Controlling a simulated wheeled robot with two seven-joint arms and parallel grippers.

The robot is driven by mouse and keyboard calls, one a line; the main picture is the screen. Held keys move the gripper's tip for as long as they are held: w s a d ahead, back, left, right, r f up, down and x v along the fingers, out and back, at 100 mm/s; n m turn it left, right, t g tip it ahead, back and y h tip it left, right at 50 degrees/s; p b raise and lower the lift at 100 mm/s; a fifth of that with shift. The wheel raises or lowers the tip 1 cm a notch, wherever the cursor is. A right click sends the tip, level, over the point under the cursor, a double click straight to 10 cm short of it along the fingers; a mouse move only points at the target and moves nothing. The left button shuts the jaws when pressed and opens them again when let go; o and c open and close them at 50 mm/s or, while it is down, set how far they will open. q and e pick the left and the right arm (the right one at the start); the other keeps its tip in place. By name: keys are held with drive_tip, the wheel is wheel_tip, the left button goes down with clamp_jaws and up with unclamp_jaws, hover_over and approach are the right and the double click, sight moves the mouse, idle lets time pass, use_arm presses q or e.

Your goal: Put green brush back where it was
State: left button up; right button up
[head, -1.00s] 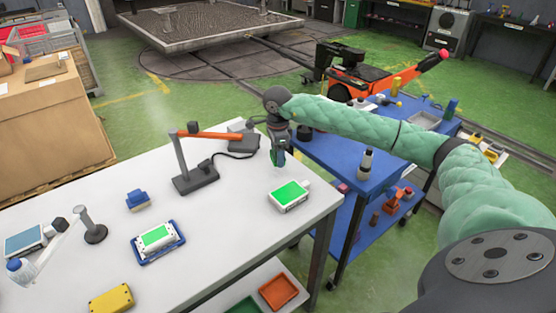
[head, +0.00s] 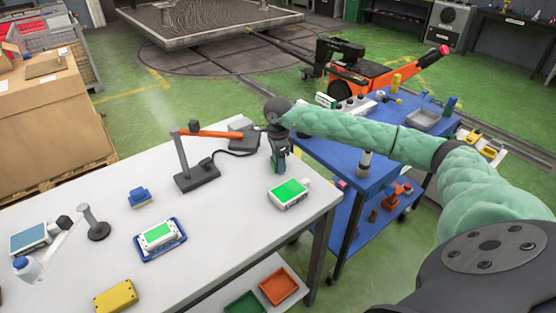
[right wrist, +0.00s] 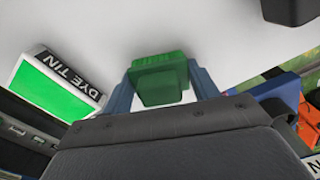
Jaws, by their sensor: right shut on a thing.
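The green brush (right wrist: 162,78) is between the two blue fingers of my right gripper (right wrist: 163,88) in the right wrist view. The gripper is shut on it. In the head view my right gripper (head: 279,164) points down over the right back part of the white table (head: 225,233). The brush is mostly hidden there by the fingers. I cannot tell whether it touches the table top. A tin with a green top (head: 288,193) stands just in front of the gripper; its label reads DYE TIN in the right wrist view (right wrist: 62,85). My left gripper is not in view.
A stand with an orange arm (head: 195,172) is left of the gripper. A blue block-like thing (head: 139,196), a blue tray (head: 178,248) with a green-topped tin and a yellow thing (head: 116,296) lie on the table. A blue cart (head: 345,178) stands right of it.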

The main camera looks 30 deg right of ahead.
drive_tip(key=o, duration=0.9)
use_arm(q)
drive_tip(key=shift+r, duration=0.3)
use_arm(e)
drive_tip(key=shift+o, duration=0.2)
drive_tip(key=shift+r, duration=0.35)
wheel_tip(320, 180, up, 3)
drive_tip(key=shift+r+b, duration=0.15)
drive_tip(key=shift+b, duration=0.7)
wheel_tip(320, 180, up, 7)
drive_tip(key=shift+r+b, duration=0.1)
drive_tip(key=shift+b, duration=1.05)
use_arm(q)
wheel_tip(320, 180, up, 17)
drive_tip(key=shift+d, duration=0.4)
use_arm(e)
drive_tip(key=shift+r, duration=0.45)
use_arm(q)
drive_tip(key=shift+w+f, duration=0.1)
use_arm(e)
drive_tip(key=shift+f, duration=0.1)
